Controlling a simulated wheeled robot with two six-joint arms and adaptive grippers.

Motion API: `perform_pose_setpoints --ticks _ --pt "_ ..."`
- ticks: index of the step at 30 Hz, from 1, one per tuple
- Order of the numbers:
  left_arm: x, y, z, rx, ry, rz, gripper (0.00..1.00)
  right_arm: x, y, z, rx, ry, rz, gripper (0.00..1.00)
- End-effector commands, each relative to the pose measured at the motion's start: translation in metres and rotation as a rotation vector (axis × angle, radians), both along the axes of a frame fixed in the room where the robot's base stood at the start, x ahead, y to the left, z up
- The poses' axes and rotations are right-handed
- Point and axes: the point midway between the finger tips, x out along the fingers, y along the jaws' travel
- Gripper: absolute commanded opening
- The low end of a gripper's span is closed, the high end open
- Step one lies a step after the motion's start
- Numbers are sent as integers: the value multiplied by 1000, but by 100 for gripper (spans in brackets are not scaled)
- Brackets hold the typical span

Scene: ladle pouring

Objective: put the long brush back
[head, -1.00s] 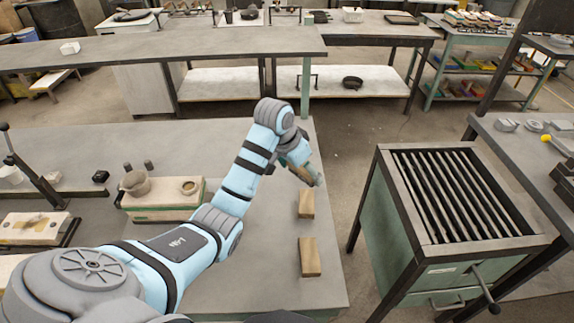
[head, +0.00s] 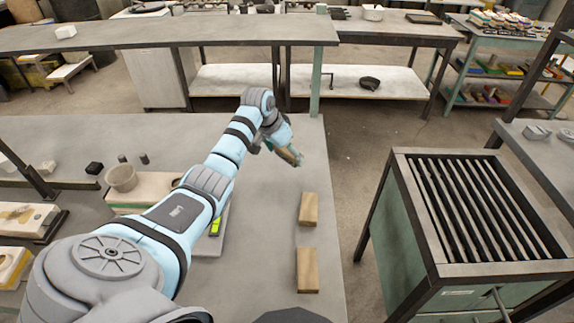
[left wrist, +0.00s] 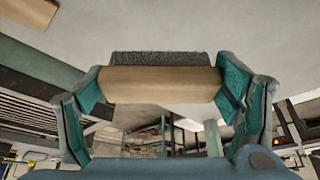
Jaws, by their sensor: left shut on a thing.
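The long brush (left wrist: 160,84) has a pale wooden body and a strip of dark bristles along its far side. In the left wrist view it lies crosswise between the two teal fingers of my left gripper (left wrist: 165,100), which is shut on it. In the head view my left gripper (head: 284,147) is over the far right part of the table, beyond the two wooden blocks, and the brush is mostly hidden by it. My right gripper is not in view.
Two wooden blocks, a far one (head: 308,208) and a near one (head: 307,270), lie on the grey table (head: 265,255) near its right edge. A pot (head: 122,178) stands left of my arm. A slatted green cabinet (head: 405,235) stands right of the table, across a gap.

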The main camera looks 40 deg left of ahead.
Motion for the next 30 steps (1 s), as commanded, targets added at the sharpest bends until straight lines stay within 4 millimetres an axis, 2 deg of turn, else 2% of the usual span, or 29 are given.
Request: perform_pose_setpoints --ticks 3,6,14,15,18,30 --pt "-1 -1 -26 -2 4 -2 52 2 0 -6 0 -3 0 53" --pt "0 -2 -41 -1 2 -3 52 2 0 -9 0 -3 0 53" --pt "1 -2 -42 -1 1 -4 52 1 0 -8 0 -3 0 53" --pt "1 -2 -43 -1 1 -4 84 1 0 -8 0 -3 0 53" --pt "1 -2 -42 -1 1 -4 100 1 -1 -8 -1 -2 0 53" --pt "0 -1 -39 0 0 -3 100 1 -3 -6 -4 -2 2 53"
